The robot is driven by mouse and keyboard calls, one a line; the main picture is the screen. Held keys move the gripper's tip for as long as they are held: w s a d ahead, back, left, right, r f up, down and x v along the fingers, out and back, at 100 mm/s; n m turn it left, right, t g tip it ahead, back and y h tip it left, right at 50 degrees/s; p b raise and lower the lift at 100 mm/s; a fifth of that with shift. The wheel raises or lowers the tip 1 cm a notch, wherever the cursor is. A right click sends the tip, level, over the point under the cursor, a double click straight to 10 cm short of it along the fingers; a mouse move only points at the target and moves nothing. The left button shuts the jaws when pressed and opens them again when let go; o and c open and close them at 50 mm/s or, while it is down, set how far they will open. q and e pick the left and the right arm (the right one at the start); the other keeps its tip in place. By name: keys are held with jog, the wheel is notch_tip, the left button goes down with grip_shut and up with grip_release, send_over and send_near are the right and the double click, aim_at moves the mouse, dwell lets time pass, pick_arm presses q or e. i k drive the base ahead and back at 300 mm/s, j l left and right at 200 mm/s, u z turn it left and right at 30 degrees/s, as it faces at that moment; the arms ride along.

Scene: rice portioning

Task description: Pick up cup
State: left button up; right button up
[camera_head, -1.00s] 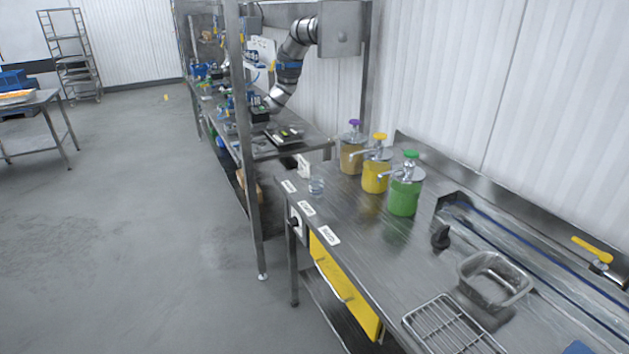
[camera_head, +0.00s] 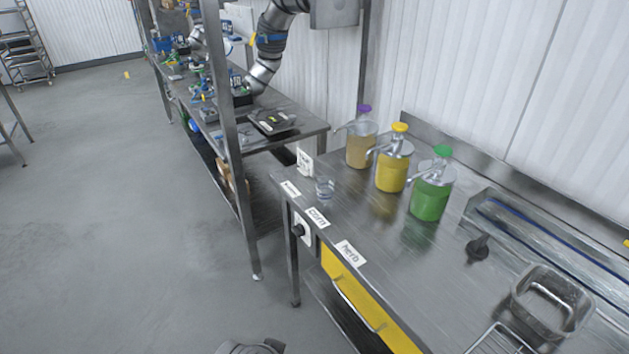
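A small clear cup (camera_head: 325,188) stands on the steel counter (camera_head: 400,240) near its far left corner. It is beside the corn label and in front of the dispenser with the purple top. Nothing touches the cup. No gripper fingers of mine show in the head view. Only a dark grey part, which may be mine, shows at the bottom edge, and I cannot tell which part it is.
Three pump dispensers stand behind the cup: purple-topped (camera_head: 361,142), yellow-topped (camera_head: 393,163) and green-topped (camera_head: 432,188). A metal pan (camera_head: 548,300) and wire rack (camera_head: 500,340) are at lower right. A shelf post (camera_head: 228,150) rises left of the counter. Open floor lies left.

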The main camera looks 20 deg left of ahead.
aim_at(325, 185)
jog(key=i+j, duration=0.2)
jog(key=j, duration=0.15)
jog(key=i+j, duration=0.15)
jog(key=j, duration=0.2)
jog(key=i+j, duration=0.7)
jog(key=i, duration=0.25)
